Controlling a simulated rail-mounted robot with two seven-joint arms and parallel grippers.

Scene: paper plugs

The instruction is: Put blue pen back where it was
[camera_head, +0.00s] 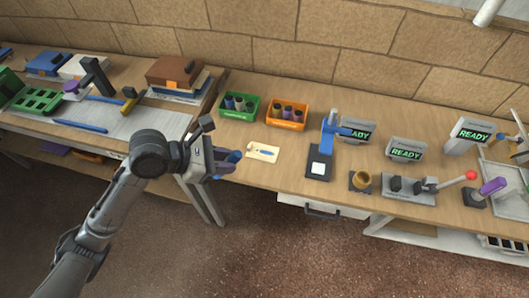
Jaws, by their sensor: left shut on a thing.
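My left gripper (228,163) is over the front edge of the right table, just left of a small cream card. It is shut on a blue thing (234,157), seemingly the blue pen, mostly hidden by the fingers. The cream card (253,148) lies flat on the table and bears a small blue pen-like shape; I cannot tell whether it is printed or a real pen. My right gripper is not in view.
A green bin (240,115) and an orange bin (287,125) hold cylinders behind the card. A blue press-like device (328,135) stands to the right, with several "READY" displays (405,153) beyond. The left table (130,122) carries tools and books. Wood around the card is clear.

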